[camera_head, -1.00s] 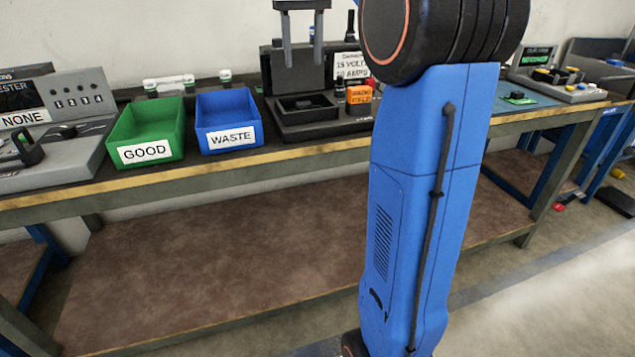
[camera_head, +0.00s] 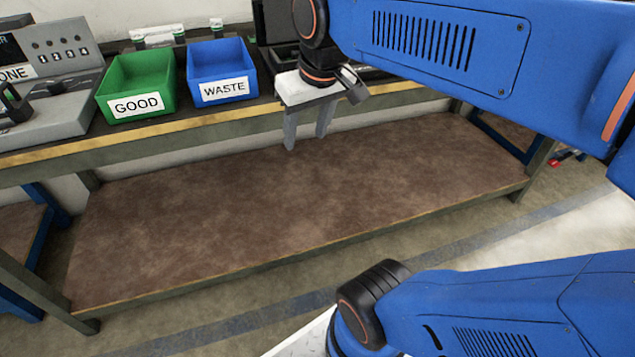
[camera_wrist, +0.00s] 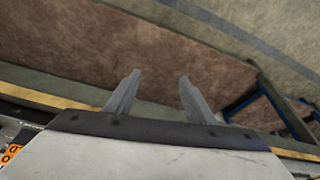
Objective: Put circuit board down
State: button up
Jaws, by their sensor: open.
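My gripper (camera_head: 306,140) is open and points down, in front of the workbench's front edge and to the right of the blue bin. Nothing shows between its two grey fingers. In the wrist view the gripper (camera_wrist: 159,75) is also open and empty, with the brown lower shelf beyond it. I cannot make out a circuit board in either view now. My arm hides much of the right part of the bench top.
A green GOOD bin (camera_head: 165,92) and a blue WASTE bin (camera_head: 250,78) stand on the workbench (camera_head: 135,138). A grey tester (camera_head: 60,103) is at the left. A dark fixture stands behind my gripper, partly hidden. The lower shelf (camera_head: 230,210) is bare.

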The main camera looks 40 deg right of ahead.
jog(key=s+a+f+t, duration=0.1)
jog(key=s+f, duration=0.5)
jog(key=f, duration=0.3)
jog(key=shift+s+a+n, duration=0.25)
jog(key=shift+a+n, duration=0.05)
jog(key=shift+a, duration=0.1)
jog(key=shift+r, duration=0.1)
dwell(0.4)
